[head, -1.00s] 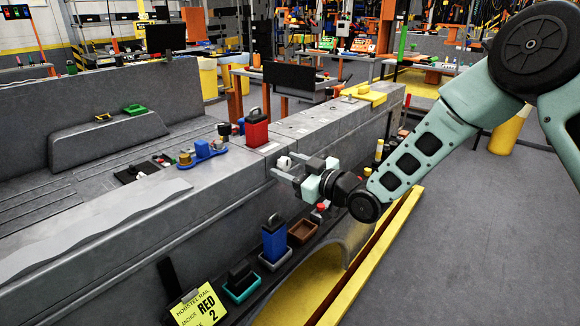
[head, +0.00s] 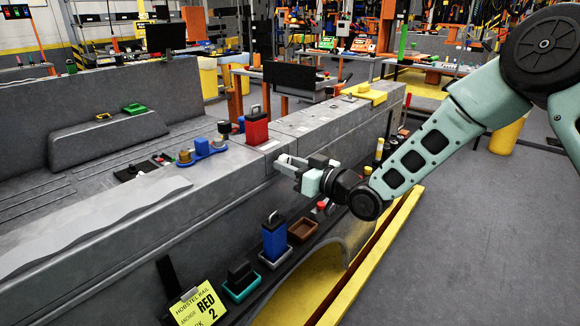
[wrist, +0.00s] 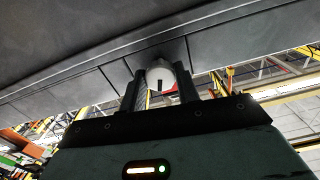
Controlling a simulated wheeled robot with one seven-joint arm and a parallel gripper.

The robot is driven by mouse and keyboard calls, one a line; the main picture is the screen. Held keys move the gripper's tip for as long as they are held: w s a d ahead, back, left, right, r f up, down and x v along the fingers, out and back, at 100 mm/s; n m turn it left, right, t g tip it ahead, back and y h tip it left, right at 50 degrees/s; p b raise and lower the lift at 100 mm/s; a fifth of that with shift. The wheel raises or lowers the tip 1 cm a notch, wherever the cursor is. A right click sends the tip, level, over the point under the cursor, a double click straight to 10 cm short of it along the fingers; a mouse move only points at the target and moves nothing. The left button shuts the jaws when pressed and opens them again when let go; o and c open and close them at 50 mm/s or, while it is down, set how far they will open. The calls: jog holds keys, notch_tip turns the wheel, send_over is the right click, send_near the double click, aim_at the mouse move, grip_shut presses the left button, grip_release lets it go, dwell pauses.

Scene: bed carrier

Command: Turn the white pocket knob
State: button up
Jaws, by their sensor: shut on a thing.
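A red block with a handle (head: 257,128) stands on the bed's top edge, close to my gripper. A blue block (head: 274,238), a brown tray (head: 302,230) and a teal tray (head: 241,287) sit on a lower ledge. Grey floor (head: 480,240) at right is clear.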

jog(key=shift+m, duration=9)
jog(key=o, duration=1)
jog(key=shift+c, duration=0.2)
jog(key=shift+d, duration=0.1)
jog(key=b+v, duration=0.1)
jog(key=v, duration=1.6)
jog(key=shift+s, duration=0.2)
jog(key=shift+d, duration=0.15)
